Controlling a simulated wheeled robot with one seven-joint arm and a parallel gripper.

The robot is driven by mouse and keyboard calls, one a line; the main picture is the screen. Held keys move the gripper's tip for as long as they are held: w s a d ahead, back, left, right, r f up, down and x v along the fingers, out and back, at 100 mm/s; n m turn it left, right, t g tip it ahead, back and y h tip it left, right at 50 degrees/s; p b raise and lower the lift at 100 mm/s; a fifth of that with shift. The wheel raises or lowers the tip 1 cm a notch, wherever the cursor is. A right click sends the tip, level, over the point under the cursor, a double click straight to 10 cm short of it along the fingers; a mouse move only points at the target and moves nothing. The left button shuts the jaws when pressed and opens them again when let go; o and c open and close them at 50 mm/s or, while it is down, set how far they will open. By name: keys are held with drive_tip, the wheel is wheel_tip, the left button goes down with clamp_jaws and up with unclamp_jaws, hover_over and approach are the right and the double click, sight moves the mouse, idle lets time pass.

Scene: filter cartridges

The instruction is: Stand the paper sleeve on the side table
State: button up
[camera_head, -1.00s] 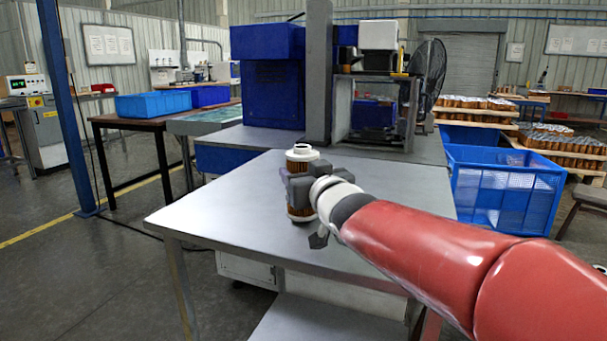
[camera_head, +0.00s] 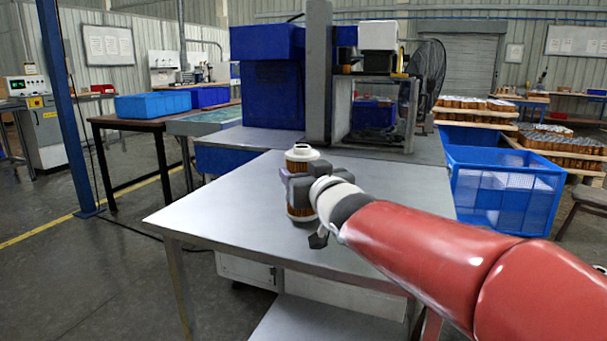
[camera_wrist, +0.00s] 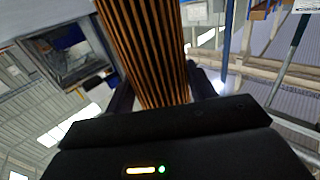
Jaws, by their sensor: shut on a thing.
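The paper sleeve is an orange-brown pleated cylinder (camera_head: 300,213) with a white cap on top. It stands upright at the metal side table (camera_head: 225,210), near its middle. My gripper (camera_head: 299,187) is shut around the sleeve's middle from the right and hides part of it. In the wrist view the sleeve's pleats (camera_wrist: 148,50) fill the space between my dark fingers. The sleeve's lower end appears at the table top; I cannot tell whether it touches.
A machine with a blue housing (camera_head: 268,85) and grey post stands behind the table. A blue crate (camera_head: 500,190) is at the right, by stacked cartridges on pallets (camera_head: 555,145). The left part of the table top is clear.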

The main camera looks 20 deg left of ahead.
drive_tip(key=shift+f, duration=0.1)
idle(0.3)
idle(0.4)
drive_tip(key=o, duration=1.1)
drive_tip(key=shift+s, duration=0.1)
drive_tip(key=v, duration=0.7)
drive_tip(key=shift+s+d, duration=0.25)
